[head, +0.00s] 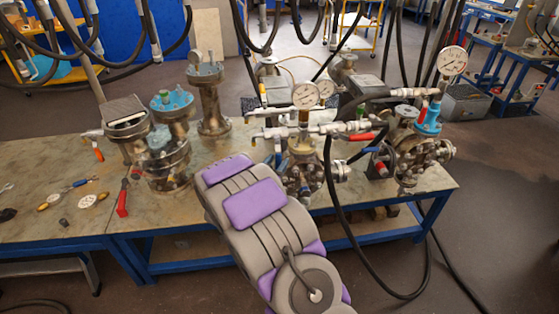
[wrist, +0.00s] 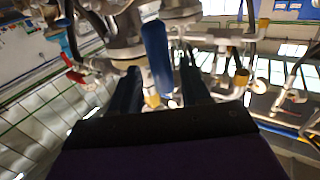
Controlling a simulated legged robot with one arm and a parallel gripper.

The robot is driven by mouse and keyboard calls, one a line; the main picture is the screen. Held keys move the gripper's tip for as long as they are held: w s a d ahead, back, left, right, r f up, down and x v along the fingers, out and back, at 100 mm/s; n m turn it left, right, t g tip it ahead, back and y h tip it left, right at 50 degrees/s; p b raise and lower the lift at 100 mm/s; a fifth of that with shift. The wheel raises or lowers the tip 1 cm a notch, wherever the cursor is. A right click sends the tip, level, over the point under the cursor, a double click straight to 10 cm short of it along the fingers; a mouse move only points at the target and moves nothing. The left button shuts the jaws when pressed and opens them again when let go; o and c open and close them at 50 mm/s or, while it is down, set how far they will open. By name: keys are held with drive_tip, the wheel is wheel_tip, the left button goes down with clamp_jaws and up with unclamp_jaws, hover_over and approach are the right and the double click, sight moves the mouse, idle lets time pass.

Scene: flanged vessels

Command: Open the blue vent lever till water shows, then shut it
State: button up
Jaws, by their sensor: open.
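The blue vent lever (wrist: 157,58) hangs from the metal fittings at the top of the wrist view. My gripper (wrist: 160,72) is open, with one dark finger on each side of the lever in that picture. Whether either finger touches it, I cannot tell. In the head view my grey and purple arm reaches to the middle vessel (head: 303,172) and hides my gripper. A small blue part, perhaps the lever, shows beside this vessel (head: 282,160). No water is visible.
Pressure gauges (head: 306,95) stand above the middle vessel. A red-handled lever (head: 122,198) and a blue-topped vessel (head: 172,105) are at left. A vessel with a gauge (head: 453,61) stands at right. Black hoses hang over the bench (head: 60,222); one drops past its front edge.

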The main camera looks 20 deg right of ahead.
drive_tip(key=shift+w+d+r, duration=0.1)
drive_tip(key=shift+w+d, duration=0.3)
drive_tip(key=shift+w, duration=0.35)
drive_tip(key=shift+d, duration=0.25)
clamp_jaws()
